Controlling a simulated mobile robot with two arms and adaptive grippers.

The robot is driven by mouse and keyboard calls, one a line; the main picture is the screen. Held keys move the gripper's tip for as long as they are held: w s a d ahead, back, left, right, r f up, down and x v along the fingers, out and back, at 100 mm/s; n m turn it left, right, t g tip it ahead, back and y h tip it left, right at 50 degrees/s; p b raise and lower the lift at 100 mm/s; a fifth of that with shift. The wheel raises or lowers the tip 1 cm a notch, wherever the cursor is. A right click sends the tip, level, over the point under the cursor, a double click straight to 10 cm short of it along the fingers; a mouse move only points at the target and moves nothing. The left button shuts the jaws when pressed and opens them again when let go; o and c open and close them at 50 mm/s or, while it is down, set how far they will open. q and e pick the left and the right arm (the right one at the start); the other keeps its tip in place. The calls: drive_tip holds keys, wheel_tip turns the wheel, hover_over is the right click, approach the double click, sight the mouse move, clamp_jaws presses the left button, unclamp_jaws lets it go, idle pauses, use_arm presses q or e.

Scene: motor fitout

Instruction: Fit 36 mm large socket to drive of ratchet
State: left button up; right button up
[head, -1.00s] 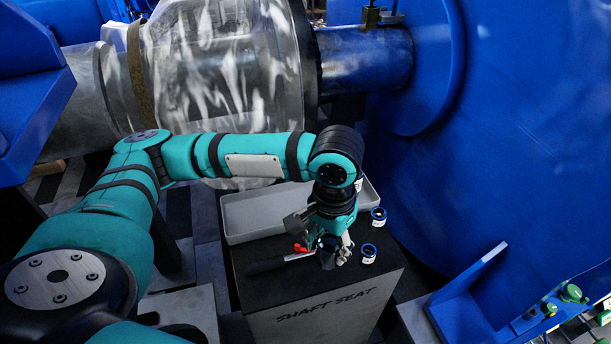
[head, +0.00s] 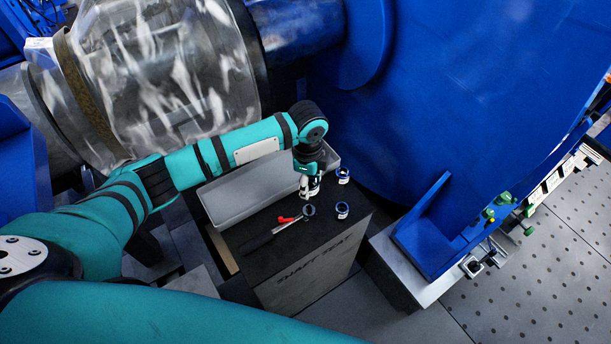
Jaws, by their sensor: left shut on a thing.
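My left gripper (head: 311,192) points down over the black top of the stand. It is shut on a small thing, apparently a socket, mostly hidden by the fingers. The ratchet (head: 262,238) lies on the stand top with its dark handle toward the front left, a red part in the middle and its round head (head: 309,210) just below the gripper in the picture. I cannot tell whether the held thing touches the head. Two blue-ringed sockets with white labels, a rear one (head: 343,175) and a front one (head: 342,210), stand right of the gripper. Their sizes are unreadable. My right gripper is not in view.
The stand (head: 310,278) is marked "SHAFT SEAT". A grey tray (head: 228,206) lies along its back left edge. A large blue housing (head: 450,100) rises behind and right, with a blue bracket (head: 430,235) at its foot.

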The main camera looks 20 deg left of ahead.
use_arm(q)
drive_tip(key=shift+r+p, duration=0.15)
drive_tip(key=shift+p, duration=0.4)
drive_tip(key=shift+f+b, duration=1.55)
drive_tip(key=shift+f, duration=1.5)
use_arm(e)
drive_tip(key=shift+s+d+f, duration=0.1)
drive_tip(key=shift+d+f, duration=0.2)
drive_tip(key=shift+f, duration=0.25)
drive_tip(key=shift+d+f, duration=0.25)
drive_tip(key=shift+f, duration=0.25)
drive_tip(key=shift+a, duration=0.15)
use_arm(q)
drive_tip(key=shift+p, duration=0.35)
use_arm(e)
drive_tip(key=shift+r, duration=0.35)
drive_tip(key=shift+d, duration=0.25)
use_arm(q)
drive_tip(key=shift+p, duration=0.45)
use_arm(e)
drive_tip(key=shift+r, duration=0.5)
